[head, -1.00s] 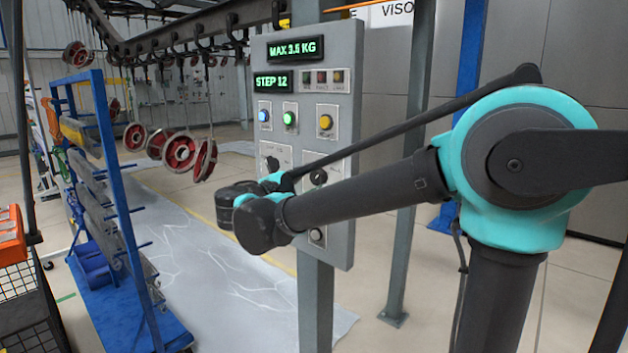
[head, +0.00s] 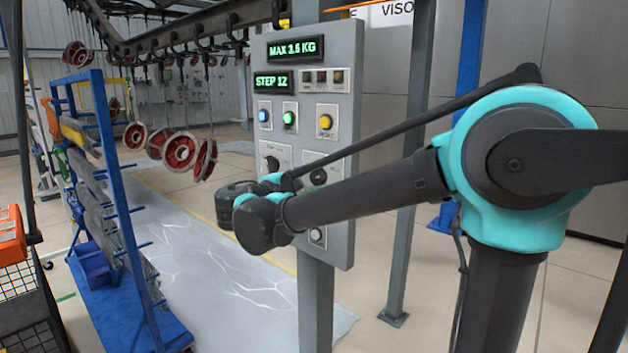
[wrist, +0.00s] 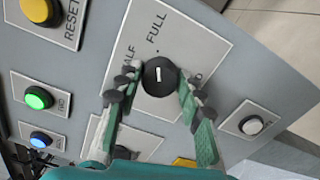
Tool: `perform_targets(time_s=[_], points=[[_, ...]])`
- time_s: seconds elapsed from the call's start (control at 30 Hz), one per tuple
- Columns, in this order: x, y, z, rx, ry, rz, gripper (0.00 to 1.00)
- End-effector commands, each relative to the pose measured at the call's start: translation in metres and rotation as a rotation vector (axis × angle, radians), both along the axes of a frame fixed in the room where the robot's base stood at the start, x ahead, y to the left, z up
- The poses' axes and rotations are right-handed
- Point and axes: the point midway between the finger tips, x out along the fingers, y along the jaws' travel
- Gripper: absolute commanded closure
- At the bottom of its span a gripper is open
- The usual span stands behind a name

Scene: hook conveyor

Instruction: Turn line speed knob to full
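The round black knob (wrist: 159,76) sits on a white plate marked HALF and FULL in the wrist view. Its white mark runs up the picture, roughly in line with FULL. My gripper (wrist: 160,84) has one green-grey finger on each side of the knob, and the fingertips seem to press its sides. In the head view the knob (head: 318,177) shows on the right of the grey control panel (head: 343,115), just above my dark forearm. Part of the plate's lettering is covered by the fingers.
A second knob (head: 272,163) is left of this one. Blue (head: 264,115), green (head: 289,118) and yellow (head: 325,121) buttons sit above. A white button (wrist: 251,124) is nearby. Red wheels (head: 181,151) hang from the overhead conveyor; a blue rack (head: 112,160) stands left.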

Motion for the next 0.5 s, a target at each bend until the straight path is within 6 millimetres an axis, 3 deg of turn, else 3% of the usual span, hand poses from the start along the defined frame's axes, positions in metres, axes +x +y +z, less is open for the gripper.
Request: perform_targets(time_s=[0.17,0.5], points=[[-0.0003,-0.0002,-0.0003,0.001,0.001,0.0,0.43],[-0.0028,0.0026,0.0,-0.001,0.001,0.001,0.43]])
